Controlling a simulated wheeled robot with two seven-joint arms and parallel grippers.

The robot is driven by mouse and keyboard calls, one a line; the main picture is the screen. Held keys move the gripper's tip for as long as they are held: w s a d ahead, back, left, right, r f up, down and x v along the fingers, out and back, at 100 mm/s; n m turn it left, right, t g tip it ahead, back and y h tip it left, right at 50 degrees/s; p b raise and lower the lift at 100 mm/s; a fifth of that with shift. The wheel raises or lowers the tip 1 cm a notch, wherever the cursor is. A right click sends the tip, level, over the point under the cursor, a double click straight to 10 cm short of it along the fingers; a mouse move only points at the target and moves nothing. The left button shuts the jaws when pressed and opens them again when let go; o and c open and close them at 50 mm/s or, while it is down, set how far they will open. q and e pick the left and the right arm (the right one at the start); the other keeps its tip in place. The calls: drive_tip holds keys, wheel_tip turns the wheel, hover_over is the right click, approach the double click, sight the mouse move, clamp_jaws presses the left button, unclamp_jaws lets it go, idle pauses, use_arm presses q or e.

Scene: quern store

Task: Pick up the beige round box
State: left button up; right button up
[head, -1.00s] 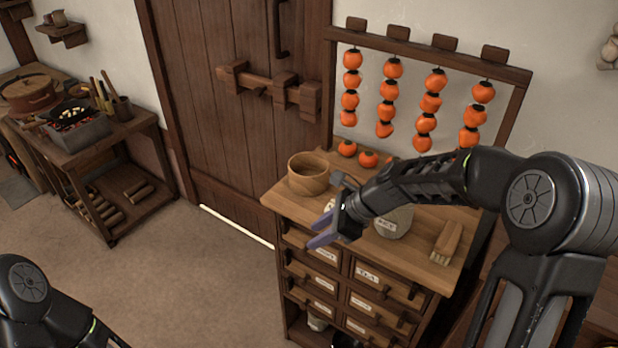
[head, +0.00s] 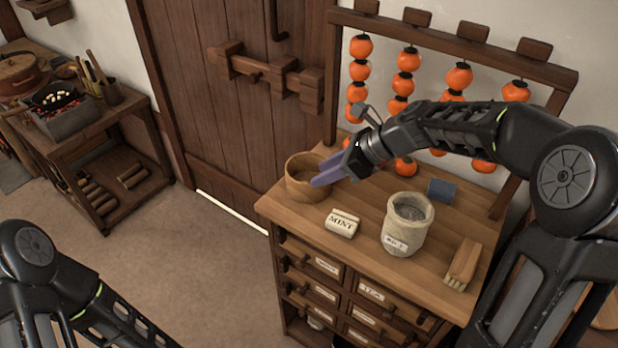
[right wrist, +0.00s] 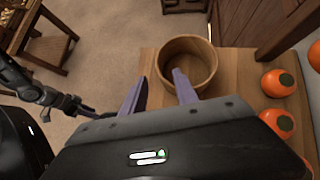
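The beige round box (head: 296,190) is an open-topped, bowl-like wooden box standing upright at the back left of the cabinet top (head: 285,215). It also shows in the right wrist view (right wrist: 205,78). My right gripper (head: 325,178) is open, its two purple fingers reaching toward the box from the right in the head view. In the right wrist view (right wrist: 160,78) one finger overlaps the box's near wall and opening, and the other lies left of the box. I cannot tell whether either touches it. Nothing is held.

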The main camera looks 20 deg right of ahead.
sight(295, 187)
drive_tip(key=shift+x, duration=1.4)
drive_tip(key=shift+w, duration=0.1)
drive_tip(key=p+x, duration=0.1)
drive_tip(key=x, duration=0.4)
drive_tip(key=shift+f, duration=0.15)
drive_tip(key=shift+c, duration=0.2)
clamp_jaws()
idle(0.6)
